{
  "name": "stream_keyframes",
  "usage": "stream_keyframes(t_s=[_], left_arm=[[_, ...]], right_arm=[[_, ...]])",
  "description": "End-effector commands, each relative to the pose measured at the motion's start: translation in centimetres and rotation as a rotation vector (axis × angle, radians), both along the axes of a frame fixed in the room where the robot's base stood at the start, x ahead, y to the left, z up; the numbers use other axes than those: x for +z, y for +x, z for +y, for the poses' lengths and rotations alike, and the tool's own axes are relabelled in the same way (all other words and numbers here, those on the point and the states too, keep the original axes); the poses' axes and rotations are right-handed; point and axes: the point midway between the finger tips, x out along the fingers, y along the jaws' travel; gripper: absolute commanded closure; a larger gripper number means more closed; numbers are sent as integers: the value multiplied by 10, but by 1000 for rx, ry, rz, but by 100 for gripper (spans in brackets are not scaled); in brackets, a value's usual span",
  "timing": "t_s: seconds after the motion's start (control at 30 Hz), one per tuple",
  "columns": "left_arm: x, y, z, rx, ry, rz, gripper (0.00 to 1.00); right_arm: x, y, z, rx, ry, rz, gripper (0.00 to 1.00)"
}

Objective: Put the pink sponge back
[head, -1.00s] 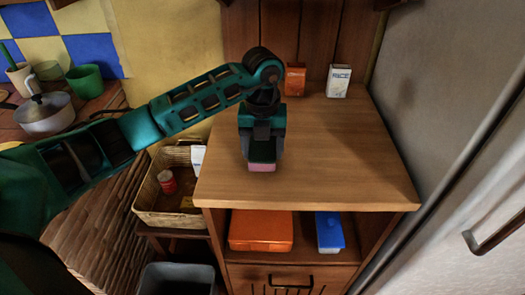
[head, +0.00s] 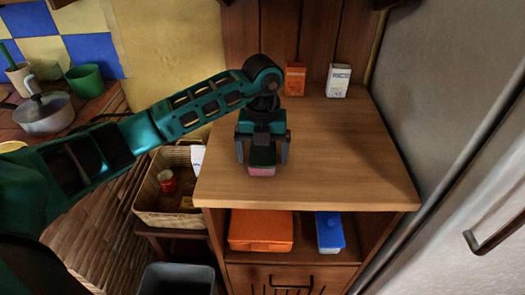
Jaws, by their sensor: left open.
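The pink sponge (head: 262,171) lies on the wooden cabinet top (head: 340,160), near its front left edge. Its pink side faces me and a dark greenish layer shows above it. My left gripper (head: 263,158) points down right over the sponge, with its fingers spread to either side of it. The gripper is open and hides the back part of the sponge. My right gripper is not in view.
An orange box (head: 295,79) and a white rice box (head: 338,81) stand at the back. Below are an orange container (head: 261,231) and a blue-lidded one (head: 330,233). A wicker basket (head: 160,218) is left, a fridge (head: 450,130) right. The top's right side is clear.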

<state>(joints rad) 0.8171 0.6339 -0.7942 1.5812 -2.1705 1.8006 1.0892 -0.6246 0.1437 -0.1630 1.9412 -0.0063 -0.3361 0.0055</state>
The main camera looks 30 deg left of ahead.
Motion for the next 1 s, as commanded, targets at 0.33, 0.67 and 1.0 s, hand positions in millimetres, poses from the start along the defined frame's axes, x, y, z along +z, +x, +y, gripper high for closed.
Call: stream_keyframes(t_s=[0.33,0.67,1.0], left_arm=[[57,1,0,-2,0,-7,7],[114,1,0,1,0,-2,7],[123,0,0,0,0,0,7]], right_arm=[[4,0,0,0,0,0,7],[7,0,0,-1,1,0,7],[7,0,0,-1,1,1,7]])
